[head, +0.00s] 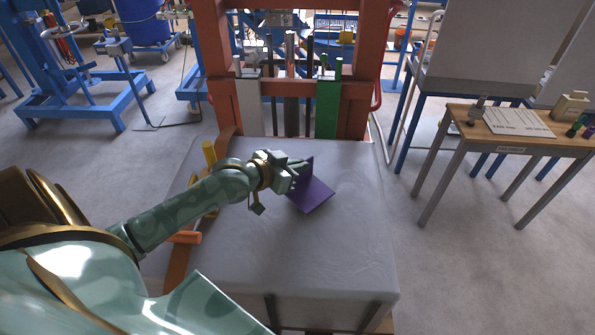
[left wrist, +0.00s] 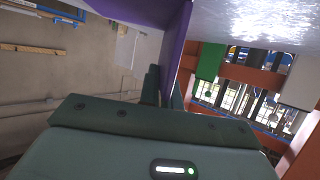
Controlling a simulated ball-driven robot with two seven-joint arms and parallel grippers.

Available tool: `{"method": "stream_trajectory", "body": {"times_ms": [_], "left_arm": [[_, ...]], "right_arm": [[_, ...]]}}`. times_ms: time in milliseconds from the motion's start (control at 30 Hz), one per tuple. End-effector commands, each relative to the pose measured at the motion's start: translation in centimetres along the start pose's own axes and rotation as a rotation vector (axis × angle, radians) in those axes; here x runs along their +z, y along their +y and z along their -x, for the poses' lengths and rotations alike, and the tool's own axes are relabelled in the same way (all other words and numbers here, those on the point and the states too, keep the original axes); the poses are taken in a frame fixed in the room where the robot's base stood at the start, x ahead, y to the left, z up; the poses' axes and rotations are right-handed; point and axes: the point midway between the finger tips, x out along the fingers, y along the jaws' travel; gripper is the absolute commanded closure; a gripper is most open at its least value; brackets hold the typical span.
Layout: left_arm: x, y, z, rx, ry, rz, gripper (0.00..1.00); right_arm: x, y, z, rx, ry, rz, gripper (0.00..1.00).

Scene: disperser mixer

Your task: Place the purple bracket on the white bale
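The purple bracket (head: 314,195) is an L-shaped piece with one upright plate and one flat plate. It is over the far middle of the white bale (head: 320,245), a large pale block; I cannot tell if it touches the top. My left gripper (head: 303,164) comes in from the left and is shut on the upright plate. In the left wrist view, the purple bracket (left wrist: 174,45) stands between the two dark fingers of my left gripper (left wrist: 164,88). The bale's pale top (left wrist: 250,18) fills the upper right there. My right gripper is out of view.
An orange frame (head: 352,110) with a green panel (head: 327,108) stands behind the bale. A wooden-topped table (head: 480,130) stands at right. The bale's front and right top are clear.

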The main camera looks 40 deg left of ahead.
Motion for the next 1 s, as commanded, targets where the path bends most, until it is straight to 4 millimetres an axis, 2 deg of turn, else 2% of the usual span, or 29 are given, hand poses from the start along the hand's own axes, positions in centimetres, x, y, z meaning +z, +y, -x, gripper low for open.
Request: {"method": "stream_trajectory", "body": {"times_ms": [33, 167, 467, 500, 567, 867, 1000], "left_arm": [[0.8, 0.0, -0.3, 0.000, -0.001, 0.003, 1.00], [1.5, 0.0, -0.6, 0.000, 0.001, 0.000, 1.00], [1.7, 0.0, -0.6, 0.000, 0.000, 0.000, 1.00], [1.7, 0.0, -0.6, 0.000, 0.000, 0.000, 0.87], [1.7, 0.0, -0.6, 0.000, 0.000, -0.001, 0.73], [1.5, 0.0, -0.5, 0.000, 0.001, -0.001, 0.73], [1.5, 0.0, 1.1, -0.001, -0.002, -0.001, 0.73]], "right_arm": [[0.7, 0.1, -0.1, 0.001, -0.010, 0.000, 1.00], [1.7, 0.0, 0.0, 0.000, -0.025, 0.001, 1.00], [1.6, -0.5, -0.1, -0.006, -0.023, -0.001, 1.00], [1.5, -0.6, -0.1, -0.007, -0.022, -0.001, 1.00], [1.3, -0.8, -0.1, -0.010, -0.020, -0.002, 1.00], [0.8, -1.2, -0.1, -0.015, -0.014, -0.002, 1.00], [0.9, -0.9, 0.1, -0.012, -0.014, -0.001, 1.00]]}}
